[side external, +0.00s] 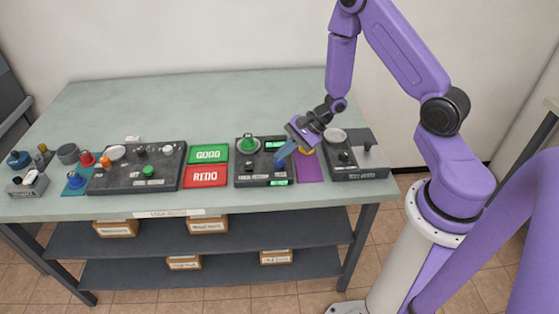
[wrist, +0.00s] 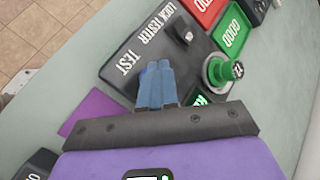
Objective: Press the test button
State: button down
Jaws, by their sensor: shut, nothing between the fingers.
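The lock tester (side external: 243,181) is a dark box on the table, left of the purple mat. It shows enlarged in the wrist view (wrist: 125,38), with white "LOCK TESTER" and "TEST" lettering. My gripper (side external: 278,164) is shut and empty, its blue fingers angled down over the right part of the box. In the wrist view the fingertips (wrist: 157,68) lie beside the "TEST" lettering. I cannot tell whether the tips touch the box. A green cylinder (wrist: 232,70) sits in a round holder on the box.
A black knob (wrist: 184,33) stands on the box. Green GOOD (side external: 208,153) and red REDO (side external: 205,177) panels lie to its left. Right of it are the purple mat (side external: 311,172) and another dark box (side external: 358,174). The table's back (side external: 190,98) is clear.

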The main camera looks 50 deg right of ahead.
aim_at(283, 161)
jog(key=shift+f, duration=0.25)
jog(key=shift+r, duration=0.2)
dwell(0.4)
jog(key=shift+r, duration=0.75)
jog(key=shift+r, duration=2.5)
